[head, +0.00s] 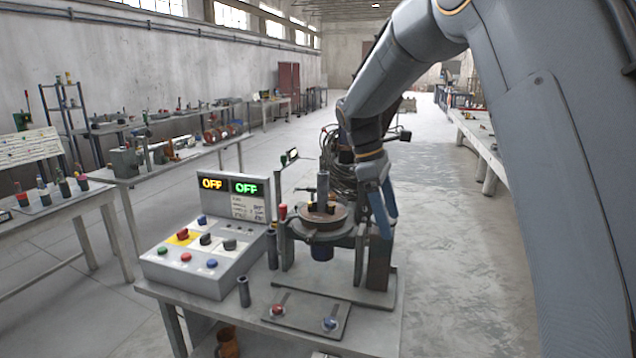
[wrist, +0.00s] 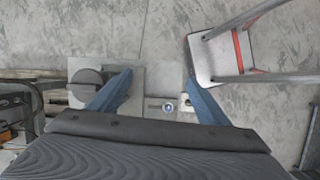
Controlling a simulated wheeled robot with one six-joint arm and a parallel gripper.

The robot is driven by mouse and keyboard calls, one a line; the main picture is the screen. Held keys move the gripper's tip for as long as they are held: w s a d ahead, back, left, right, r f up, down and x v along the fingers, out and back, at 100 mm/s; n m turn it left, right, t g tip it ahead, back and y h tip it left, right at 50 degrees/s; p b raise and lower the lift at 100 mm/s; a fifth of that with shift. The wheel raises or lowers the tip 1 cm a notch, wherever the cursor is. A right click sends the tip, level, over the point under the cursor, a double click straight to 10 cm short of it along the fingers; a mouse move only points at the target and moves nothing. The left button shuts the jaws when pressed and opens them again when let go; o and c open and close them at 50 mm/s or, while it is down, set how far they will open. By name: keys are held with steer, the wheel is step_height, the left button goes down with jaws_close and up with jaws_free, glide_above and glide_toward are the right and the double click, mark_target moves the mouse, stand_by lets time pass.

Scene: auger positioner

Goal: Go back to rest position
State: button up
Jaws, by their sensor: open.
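My gripper (head: 384,212) hangs at the end of my arm, fingers pointing down, at the right side of the auger positioner (head: 320,222) in the head view. In the wrist view my gripper (wrist: 158,100) has its two blue fingers spread wide with nothing held between them. The positioner has a round brown table with a dark upright part on it and stands on a metal base plate. Whether a finger touches the positioner I cannot tell. The control box (head: 205,258) stands left of it, with coloured buttons and two displays reading OFF.
A plate with a red and a blue knob (head: 308,314) lies at the workbench's front. A dark cylinder (head: 244,291) stands beside the control box. Other benches (head: 60,215) line the left wall. A long table (head: 480,140) stands at the right. The floor (head: 450,250) right of the workbench is clear.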

steer(key=s+d+f+m+t+y+b, duration=0.1)
steer(key=s+f+m, duration=0.5)
steer(key=s, duration=0.6)
steer(key=s+d+f+m+t+y+b, duration=0.1)
steer(key=s+f+m+y+b, duration=0.1)
steer(key=s+f+m, duration=0.5)
steer(key=s+f, duration=0.2)
steer(key=s, duration=0.3)
steer(key=shift+s+d+f+t+y, duration=0.15)
steer(key=shift+d+f+t+y, duration=0.15)
steer(key=shift+d+f+y, duration=0.1)
